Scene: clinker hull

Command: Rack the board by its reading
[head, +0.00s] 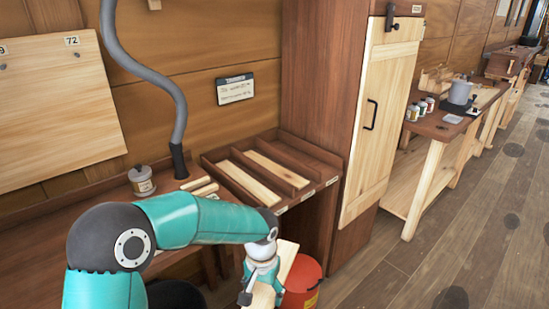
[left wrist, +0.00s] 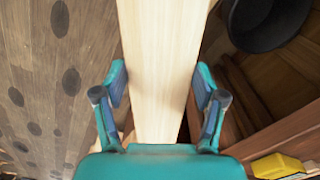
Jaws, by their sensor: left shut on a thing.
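A pale wooden board (head: 288,262) is in my left gripper (head: 262,274), low in front of the bench in the head view. In the left wrist view the board (left wrist: 163,45) runs lengthwise between the two fingers of the gripper (left wrist: 161,85), which are shut on its edges. A dark wooden rack (head: 312,149) with divided slots stands on the bench beyond the gripper. Pale wood shows in its left and middle slots; the right slot looks bare. Small labels on its front edge are too small to read. No reading shows on the board. My right gripper is out of view.
A red bucket (head: 303,282) stands on the floor just right of the held board. A small canister (head: 141,180) and a grey hose (head: 180,105) are on the bench left of the rack. A tall cabinet (head: 375,120) stands right of it. Floor at right is clear.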

